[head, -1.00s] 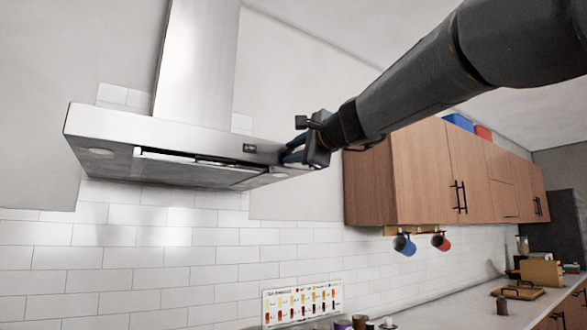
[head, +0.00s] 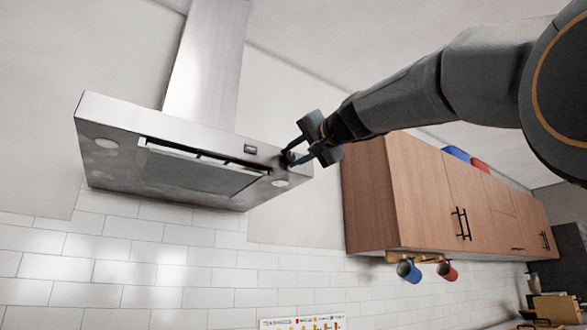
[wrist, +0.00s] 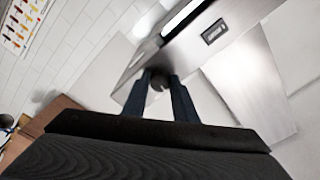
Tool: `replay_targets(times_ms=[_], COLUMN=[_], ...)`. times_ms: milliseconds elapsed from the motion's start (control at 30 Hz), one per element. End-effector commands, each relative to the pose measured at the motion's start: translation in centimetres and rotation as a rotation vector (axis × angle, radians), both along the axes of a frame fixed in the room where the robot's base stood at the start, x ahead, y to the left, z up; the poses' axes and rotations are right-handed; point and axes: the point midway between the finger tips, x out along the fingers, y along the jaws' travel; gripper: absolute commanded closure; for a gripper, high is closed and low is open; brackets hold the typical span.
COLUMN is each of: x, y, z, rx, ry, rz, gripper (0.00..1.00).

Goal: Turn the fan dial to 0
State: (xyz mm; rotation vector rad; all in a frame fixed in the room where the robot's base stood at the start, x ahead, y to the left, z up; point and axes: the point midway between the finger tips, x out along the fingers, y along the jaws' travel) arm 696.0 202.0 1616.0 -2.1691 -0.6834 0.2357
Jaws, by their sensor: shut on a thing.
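The steel range hood (head: 200,130) hangs on the wall at the left in the head view. The fan dial (wrist: 158,82) is a small dark round knob on its front panel, near the right end. My gripper (head: 288,156) is at that end of the hood. In the wrist view its two blue fingers (wrist: 159,88) stand on either side of the dial and are shut on it. In the head view the fingers largely hide the dial. Its marks and setting cannot be read.
A small dark display (head: 250,149) is on the hood front left of my gripper. Wooden wall cabinets (head: 440,195) are to the right, below my arm. A blue mug (head: 409,271) and a red mug (head: 447,271) hang under them. The air in front of the tiled wall is clear.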

Motion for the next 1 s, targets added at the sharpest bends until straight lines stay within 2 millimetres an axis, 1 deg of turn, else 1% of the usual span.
replay_targets(times_ms=[33,200,400,967,1000], x=[0.15,0.19,0.14,0.08,0.08], y=[-0.01,-0.03,-0.06,-0.04,-0.04], z=[-0.36,-0.34,-0.21,-0.07,-0.07], rx=[-0.027,-0.105,-0.159,-0.181,-0.181], ry=[-0.017,-0.068,-0.105,-0.121,-0.121], rz=[0.000,0.001,0.001,0.001,0.001], gripper=[0.97,0.97,0.97,0.97,0.70])
